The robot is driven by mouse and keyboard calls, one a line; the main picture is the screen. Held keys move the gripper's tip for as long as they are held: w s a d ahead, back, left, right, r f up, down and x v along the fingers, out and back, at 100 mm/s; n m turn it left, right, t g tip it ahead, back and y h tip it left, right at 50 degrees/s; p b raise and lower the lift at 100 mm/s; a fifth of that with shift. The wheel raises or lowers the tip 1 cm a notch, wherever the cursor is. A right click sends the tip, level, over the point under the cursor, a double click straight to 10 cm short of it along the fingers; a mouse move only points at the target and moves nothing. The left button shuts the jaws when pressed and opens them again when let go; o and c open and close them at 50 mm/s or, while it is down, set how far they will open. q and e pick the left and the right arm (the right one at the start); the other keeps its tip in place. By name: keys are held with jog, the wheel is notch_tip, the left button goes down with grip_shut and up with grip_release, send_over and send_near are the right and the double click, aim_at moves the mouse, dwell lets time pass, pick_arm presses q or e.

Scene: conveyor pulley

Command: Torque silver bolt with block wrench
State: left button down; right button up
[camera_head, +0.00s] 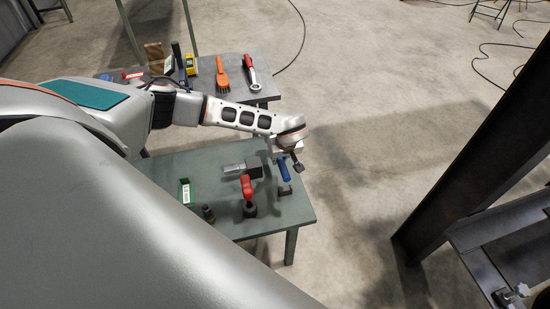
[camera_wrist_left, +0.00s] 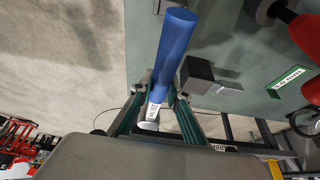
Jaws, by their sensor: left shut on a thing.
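My left gripper (camera_head: 293,155) is over the right part of the near table. In the left wrist view its two fingers (camera_wrist_left: 158,108) are shut on a blue-handled tool (camera_wrist_left: 170,50), close to the handle's pale, labelled end. The blue handle (camera_head: 284,171) also shows in the head view, with a small dark block (camera_head: 284,190) at its near end. A dark block with a silver cylinder (camera_head: 235,170) lies on the table to its left; it shows partly in the left wrist view (camera_wrist_left: 197,76). I cannot tell which part is the silver bolt. My right gripper is not in view.
The near table (camera_head: 172,160) also holds a red-handled tool (camera_head: 247,188), a green labelled holder (camera_head: 184,190) and a small dark part (camera_head: 208,213). A far table (camera_head: 232,66) carries several tools. Dark steel framework (camera_head: 475,140) stands at right; open floor lies between.

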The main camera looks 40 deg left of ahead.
pick_arm(q)
jog(key=s+d+r, duration=0.7)
jog(key=s+r, duration=0.3)
jog(key=s, duration=0.1)
jog(key=shift+s+r, duration=0.2)
jog(key=shift+r, duration=0.2)
dwell(1.2)
dwell(0.4)
